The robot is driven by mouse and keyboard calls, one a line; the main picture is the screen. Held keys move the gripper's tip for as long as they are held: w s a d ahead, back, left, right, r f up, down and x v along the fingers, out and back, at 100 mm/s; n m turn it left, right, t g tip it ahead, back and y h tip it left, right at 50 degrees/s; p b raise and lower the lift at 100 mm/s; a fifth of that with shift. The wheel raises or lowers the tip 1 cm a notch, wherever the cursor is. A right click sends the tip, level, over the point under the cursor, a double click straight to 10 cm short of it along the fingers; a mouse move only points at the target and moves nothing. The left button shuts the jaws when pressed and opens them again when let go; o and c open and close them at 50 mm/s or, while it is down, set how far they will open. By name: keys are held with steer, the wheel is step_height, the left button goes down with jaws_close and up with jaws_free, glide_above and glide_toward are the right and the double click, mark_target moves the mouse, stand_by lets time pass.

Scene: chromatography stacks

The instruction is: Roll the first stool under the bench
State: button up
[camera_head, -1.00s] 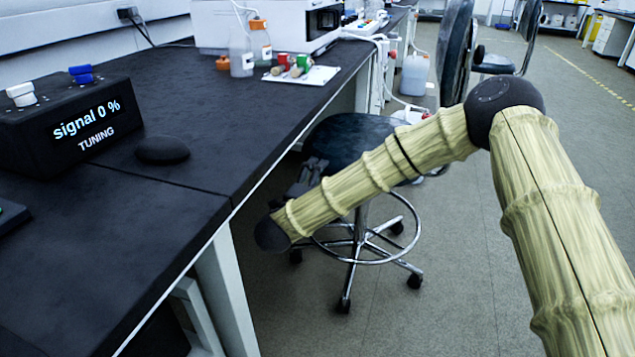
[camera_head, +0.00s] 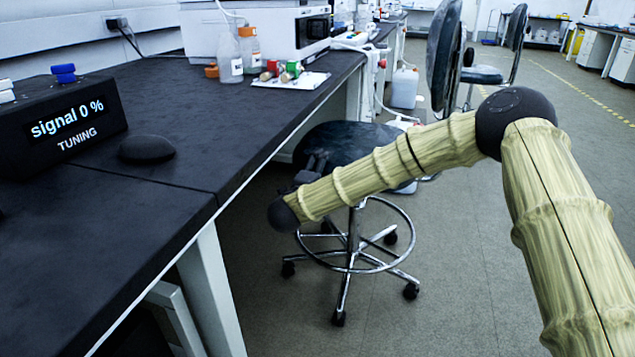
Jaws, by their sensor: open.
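The near stool (camera_head: 352,138) stands at the bench's front edge. It has a dark round seat, a chrome foot ring (camera_head: 405,247) and a star base on casters. Its seat's left part shows close to the bench edge, and the base is on the open floor. A dark backrest (camera_head: 443,58) rises at its right side. The bench (camera_head: 180,200) has a black top and pale legs. My gripper (camera_head: 312,165) is open, its dark fingers in front of the left part of the seat, partly hidden by my arm. I cannot tell whether they touch the seat.
A second stool (camera_head: 483,75) stands farther back. A black signal box (camera_head: 60,130), a dark puck (camera_head: 147,149), bottles (camera_head: 229,62) and a white instrument (camera_head: 300,30) are on the bench. A jug (camera_head: 404,88) stands on the floor behind the near stool. The floor to the right is clear.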

steer(key=shift+w+d, duration=0.3)
steer(key=shift+w, duration=0.35)
jaws_close()
